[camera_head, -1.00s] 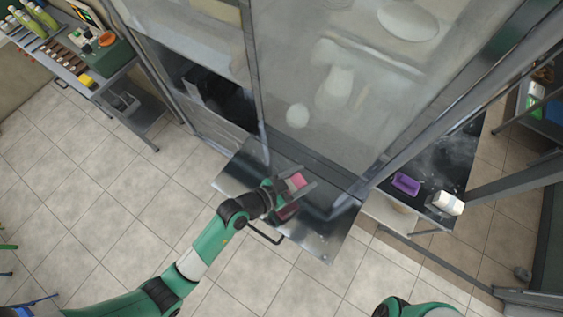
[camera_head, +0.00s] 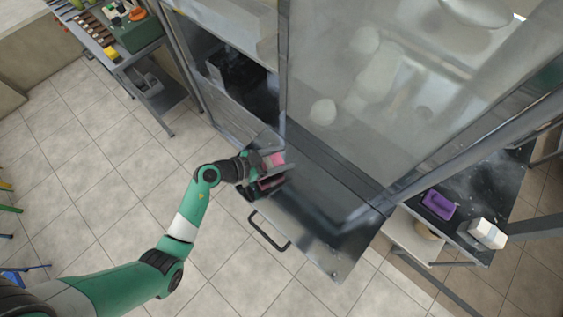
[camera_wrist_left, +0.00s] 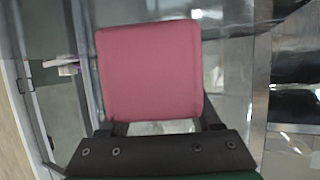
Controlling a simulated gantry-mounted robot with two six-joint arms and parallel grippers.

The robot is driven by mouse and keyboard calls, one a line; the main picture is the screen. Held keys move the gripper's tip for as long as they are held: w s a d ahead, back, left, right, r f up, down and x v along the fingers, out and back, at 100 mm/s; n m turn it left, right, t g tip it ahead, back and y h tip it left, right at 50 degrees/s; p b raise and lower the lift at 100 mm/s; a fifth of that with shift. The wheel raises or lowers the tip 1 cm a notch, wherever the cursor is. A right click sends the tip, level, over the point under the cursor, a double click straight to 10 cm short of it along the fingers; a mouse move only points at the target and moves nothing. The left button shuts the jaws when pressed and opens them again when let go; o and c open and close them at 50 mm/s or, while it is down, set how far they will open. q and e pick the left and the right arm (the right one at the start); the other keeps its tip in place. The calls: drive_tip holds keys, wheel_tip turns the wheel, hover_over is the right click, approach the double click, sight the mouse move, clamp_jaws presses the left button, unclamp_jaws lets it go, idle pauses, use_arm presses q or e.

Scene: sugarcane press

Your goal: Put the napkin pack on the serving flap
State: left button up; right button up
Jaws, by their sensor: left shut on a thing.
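My left gripper (camera_head: 268,169) is shut on a pink pack, the napkin pack (camera_head: 273,160). In the left wrist view the napkin pack (camera_wrist_left: 150,70) fills the middle, held between the fingers. In the head view the gripper and pack are over the left part of the metal serving flap (camera_head: 318,225), which juts out from the glazed press stall. I cannot tell whether the pack touches the flap. A second pinkish patch by the lower finger is too small to make out. My right gripper is not in view.
A dark side shelf at the right holds a purple tub (camera_head: 438,205) and a white carton (camera_head: 487,233). A bench (camera_head: 125,50) with bottles and a green box stands at the upper left. The flap's middle and right are bare. A handle (camera_head: 268,232) sticks out from its front edge.

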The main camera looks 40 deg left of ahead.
use_arm(q)
wheel_tip(320, 180, down, 3)
drive_tip(key=shift+d+b, duration=0.1)
drive_tip(key=shift+b, duration=0.5)
drive_tip(key=shift+r, duration=0.15)
drive_tip(key=o, duration=1.4)
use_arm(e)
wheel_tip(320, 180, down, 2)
use_arm(q)
drive_tip(key=shift+o, duration=0.2)
drive_tip(key=shift+s+r+p, duration=0.2)
drive_tip(key=shift+s+p, duration=0.05)
drive_tip(key=shift+p, duration=0.15)
drive_tip(key=p+v, duration=0.3)
drive_tip(key=v, duration=0.7)
drive_tip(key=shift+s+a+r+p, duration=0.15)
drive_tip(key=shift+s+a+p, duration=0.05)
drive_tip(key=shift+a+p, duration=0.1)
drive_tip(key=shift+s+r, duration=0.1)
drive_tip(key=shift+s, duration=0.3)
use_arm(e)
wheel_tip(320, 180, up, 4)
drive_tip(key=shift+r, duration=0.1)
